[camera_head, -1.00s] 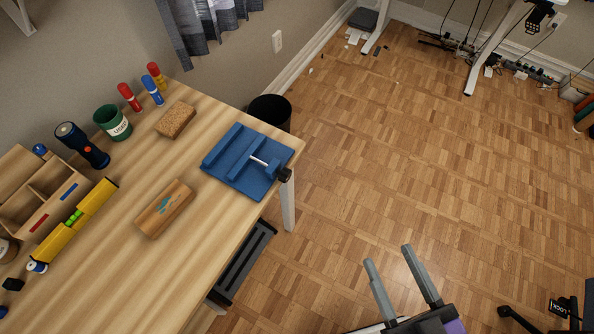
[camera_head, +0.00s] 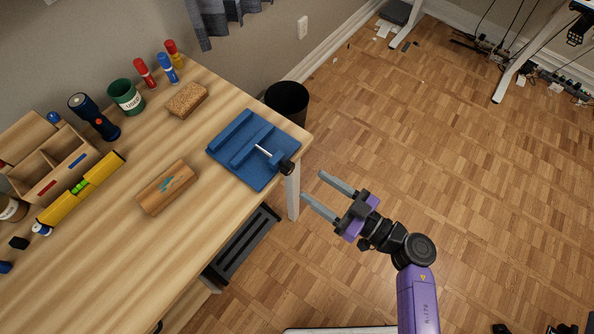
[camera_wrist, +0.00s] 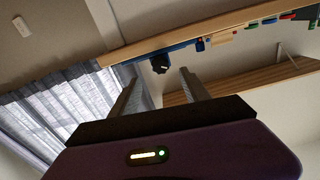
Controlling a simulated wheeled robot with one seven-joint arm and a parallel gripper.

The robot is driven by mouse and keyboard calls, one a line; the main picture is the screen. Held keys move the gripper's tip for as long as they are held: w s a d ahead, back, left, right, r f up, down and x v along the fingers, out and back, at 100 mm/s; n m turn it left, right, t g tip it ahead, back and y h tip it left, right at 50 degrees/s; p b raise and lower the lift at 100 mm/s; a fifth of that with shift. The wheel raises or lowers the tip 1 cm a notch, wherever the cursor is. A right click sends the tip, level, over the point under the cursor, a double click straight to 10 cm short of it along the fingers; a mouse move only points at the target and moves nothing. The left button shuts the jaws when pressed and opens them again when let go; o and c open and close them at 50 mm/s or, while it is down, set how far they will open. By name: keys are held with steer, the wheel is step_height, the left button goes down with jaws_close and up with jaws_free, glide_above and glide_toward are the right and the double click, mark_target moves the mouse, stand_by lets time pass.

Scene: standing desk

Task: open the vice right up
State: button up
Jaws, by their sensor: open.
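The blue vice (camera_head: 252,150) lies on the desk near its right corner. A silver screw (camera_head: 266,152) runs from its sliding jaw to a black knob (camera_head: 287,167) at the desk's edge. A gap shows between the two raised blue jaws. My gripper (camera_head: 312,186) is open and empty, to the right of and below the knob in the head view, its fingers pointing toward the desk and apart from the knob. In the wrist view the black knob (camera_wrist: 160,63) shows between my two open fingers (camera_wrist: 158,90), beyond their tips.
On the desk (camera_head: 205,235) are a wooden block (camera_head: 167,187), a cork block (camera_head: 187,100), a green cup (camera_head: 126,97), markers, a flashlight (camera_head: 94,117) and a wooden organiser (camera_head: 50,160). A black bin (camera_head: 287,101) stands behind the desk corner. Floor to the right is open.

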mark_target(291, 170)
steer(key=x, duration=0.6)
steer(key=shift+w+a, duration=0.2)
steer(key=shift+a, duration=0.15)
steer(key=shift+c, duration=0.4)
jaws_close()
